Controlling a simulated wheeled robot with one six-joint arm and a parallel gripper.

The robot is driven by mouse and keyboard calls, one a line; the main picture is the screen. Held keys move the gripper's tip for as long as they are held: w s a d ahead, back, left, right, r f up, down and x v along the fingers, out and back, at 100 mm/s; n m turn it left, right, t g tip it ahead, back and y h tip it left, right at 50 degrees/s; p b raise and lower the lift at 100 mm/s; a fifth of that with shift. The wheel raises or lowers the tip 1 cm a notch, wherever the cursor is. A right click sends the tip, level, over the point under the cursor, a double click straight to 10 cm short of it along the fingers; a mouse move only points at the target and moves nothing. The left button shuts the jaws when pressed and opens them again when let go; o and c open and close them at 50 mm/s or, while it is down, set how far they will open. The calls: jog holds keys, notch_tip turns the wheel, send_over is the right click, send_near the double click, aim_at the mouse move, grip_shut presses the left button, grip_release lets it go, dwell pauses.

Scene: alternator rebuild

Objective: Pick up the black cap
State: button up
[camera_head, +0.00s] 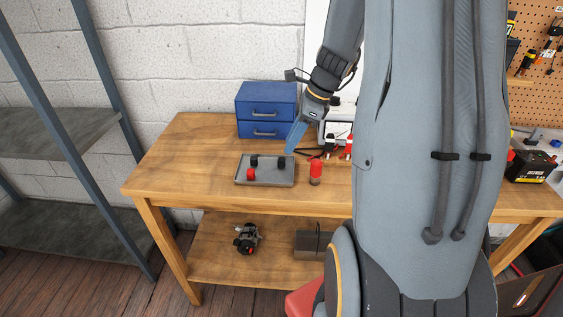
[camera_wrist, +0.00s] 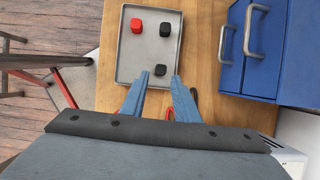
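Two black caps lie in a grey tray (camera_head: 266,179), along with one red cap (camera_head: 250,173). In the head view, one black cap (camera_head: 281,162) is at the tray's right and the other black cap (camera_head: 254,161) at its back left. In the wrist view, the nearer black cap (camera_wrist: 160,70) shows just past and between my fingertips; the farther black cap (camera_wrist: 165,29) is beside the red cap (camera_wrist: 137,25). My gripper (camera_head: 289,150) is open and empty, tilted down over the tray's right back side. Its spread blue fingers also show in the wrist view (camera_wrist: 161,77).
The tray sits on a wooden workbench (camera_head: 180,165). A blue drawer cabinet (camera_head: 266,110) stands behind it. A red cylinder (camera_head: 316,172) stands right of the tray, near cables and a white device. The bench left of the tray is clear.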

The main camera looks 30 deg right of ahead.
aim_at(282, 159)
jog(key=shift+p+x, duration=0.8)
jog(key=shift+x, duration=2.5)
jog(key=shift+d, duration=0.15)
jog(key=c, duration=0.5)
